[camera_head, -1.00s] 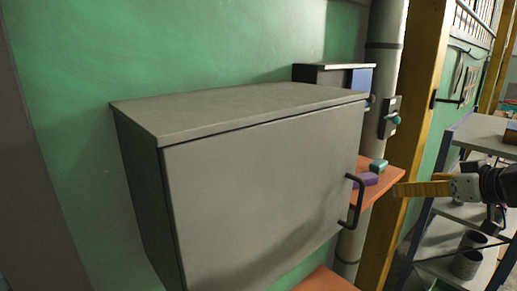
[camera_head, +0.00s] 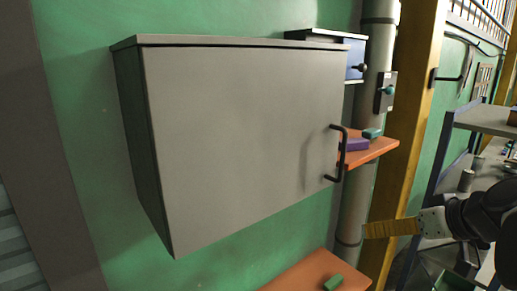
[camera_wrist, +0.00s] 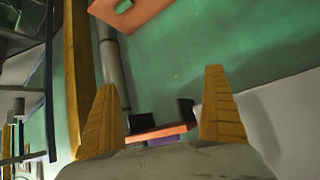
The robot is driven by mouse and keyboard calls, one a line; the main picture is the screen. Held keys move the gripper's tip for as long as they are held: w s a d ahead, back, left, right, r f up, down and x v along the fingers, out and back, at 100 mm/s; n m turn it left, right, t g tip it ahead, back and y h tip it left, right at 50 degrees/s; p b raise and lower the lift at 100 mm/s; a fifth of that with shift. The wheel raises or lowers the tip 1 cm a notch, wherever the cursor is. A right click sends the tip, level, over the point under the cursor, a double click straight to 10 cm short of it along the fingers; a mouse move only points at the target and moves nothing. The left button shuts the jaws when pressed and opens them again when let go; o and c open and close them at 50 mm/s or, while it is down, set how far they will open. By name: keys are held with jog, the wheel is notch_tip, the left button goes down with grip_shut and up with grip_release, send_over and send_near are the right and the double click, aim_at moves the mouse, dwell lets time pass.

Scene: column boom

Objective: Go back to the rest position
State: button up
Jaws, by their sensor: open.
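My gripper (camera_head: 375,230) is at the lower right of the head view, right of and below the grey cabinet's handle and apart from it. In the head view its yellow fingers overlap. The wrist view shows both fingers of my gripper (camera_wrist: 161,78) spread wide with nothing between them. The grey wall cabinet (camera_head: 235,135) has its door shut, with a black handle (camera_head: 340,155) at the right edge.
An orange shelf (camera_head: 377,148) beside the handle bears a purple block (camera_head: 354,144) and a teal block (camera_head: 372,133). A lower orange shelf (camera_head: 300,275) bears a green block (camera_head: 333,283). A yellow post (camera_head: 410,120) stands behind my gripper; a rack (camera_head: 485,121) is at right.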

jog(key=s+a+f+h+b, duration=0.1)
jog(key=s+a+f+b, duration=0.2)
jog(key=f+b, duration=0.5)
jog(key=s+a+f+m+g+h+b, duration=0.1)
jog(key=s+a+f+b, duration=0.3)
jog(key=f, duration=1.2)
jog(key=s+a+f+g+h+b, duration=0.1)
jog(key=s+a+f+b, duration=0.3)
jog(key=f+b, duration=0.7)
notch_tip(320, 180, down, 2)
jog(key=shift+s+a+f+m+b, duration=0.15)
jog(key=shift+s+m+b, duration=0.2)
jog(key=shift+s, duration=0.45)
